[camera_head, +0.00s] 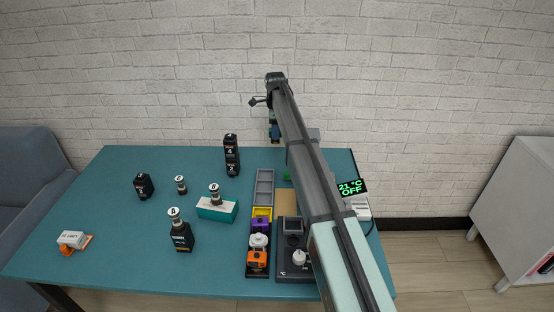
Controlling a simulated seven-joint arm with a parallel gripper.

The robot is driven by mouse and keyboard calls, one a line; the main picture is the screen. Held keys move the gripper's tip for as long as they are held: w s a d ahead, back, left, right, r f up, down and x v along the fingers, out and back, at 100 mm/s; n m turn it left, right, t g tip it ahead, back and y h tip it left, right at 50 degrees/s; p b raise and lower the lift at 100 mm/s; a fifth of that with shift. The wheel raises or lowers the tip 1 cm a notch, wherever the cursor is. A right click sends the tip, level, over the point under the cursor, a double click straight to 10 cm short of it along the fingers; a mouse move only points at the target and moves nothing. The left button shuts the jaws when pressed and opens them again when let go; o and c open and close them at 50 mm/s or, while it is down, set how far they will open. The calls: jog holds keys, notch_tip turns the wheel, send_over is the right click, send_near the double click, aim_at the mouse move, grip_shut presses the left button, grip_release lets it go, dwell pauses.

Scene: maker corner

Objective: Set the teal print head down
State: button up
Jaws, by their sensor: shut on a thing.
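My gripper (271,108) is at the far end of my arm, above the back part of the table, in front of the brick wall. It is shut on the teal print head (274,131), a small dark teal-blue block that hangs below it. My arm partly covers the gripper, and the fingers are too small to make out clearly. The print head appears clear of the table. A long narrow rack (264,171) lies below and in front of it, with empty grey compartments at the back and yellow, purple, white and orange print heads (257,258) toward the front.
A dark machine (284,266) and a display (352,188) reading "21 °C OFF" stand by my arm. Black boxes (231,157) (181,238), a teal-white block (217,211) and an orange-white item (73,241) stand to the left. The teal table (120,220) has free room between them.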

jog(key=shift+m, duration=0.3)
jog(key=shift+w+d+f, duration=0.2)
jog(key=shift+w+f, duration=0.2)
jog(key=shift+f, duration=1.3)
jog(key=shift+w+d+f, duration=0.2)
jog(key=shift+w+f, duration=0.2)
jog(key=shift+f, duration=1.25)
jog(key=shift+w+d+f, duration=0.2)
jog(key=shift+w+f, duration=0.2)
jog(key=shift+f, duration=1.3)
jog(key=shift+f, duration=0.15)
jog(key=o, duration=1.1)
notch_tip(320, 180, up, 12)
jog(key=shift+r, duration=0.15)
